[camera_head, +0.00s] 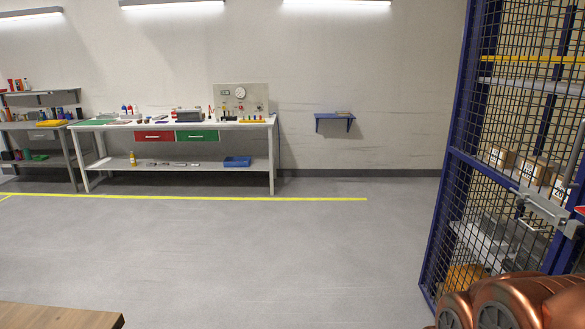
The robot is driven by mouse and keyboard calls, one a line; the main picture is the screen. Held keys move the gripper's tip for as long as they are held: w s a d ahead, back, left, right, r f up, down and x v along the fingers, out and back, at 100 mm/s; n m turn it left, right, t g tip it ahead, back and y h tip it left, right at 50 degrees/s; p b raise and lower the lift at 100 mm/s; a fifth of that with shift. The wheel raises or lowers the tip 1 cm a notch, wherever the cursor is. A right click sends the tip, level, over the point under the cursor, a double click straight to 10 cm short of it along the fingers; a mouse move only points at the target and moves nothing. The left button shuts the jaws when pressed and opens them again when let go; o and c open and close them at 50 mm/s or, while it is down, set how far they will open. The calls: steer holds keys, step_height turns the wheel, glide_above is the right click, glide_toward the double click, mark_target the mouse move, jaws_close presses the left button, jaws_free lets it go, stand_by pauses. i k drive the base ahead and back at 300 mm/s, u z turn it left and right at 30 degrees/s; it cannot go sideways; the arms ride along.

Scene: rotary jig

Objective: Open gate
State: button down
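A tall blue-framed wire mesh gate panel (452,185) stands at the right side. A grey metal latch or bolt (545,208) is mounted on the mesh at the right, near mid-height. A small red piece (580,210) shows beside it at the picture's edge. The panel runs out of the picture at the top and right, so I cannot tell whether the gate is shut or ajar. Copper-coloured links of my arm fill the lower right corner and hide the bottom of the mesh. My gripper is not in view.
Behind the mesh are shelves with cardboard boxes (532,168). A workbench (180,124) with red and green drawers stands along the back wall. A small blue wall shelf (334,117) hangs right of it. A wooden surface (60,317) juts in at lower left. The grey floor between is clear.

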mark_target(576, 196)
steer(key=z, duration=0.2)
steer(key=i, duration=1.05)
steer(key=u, duration=0.6)
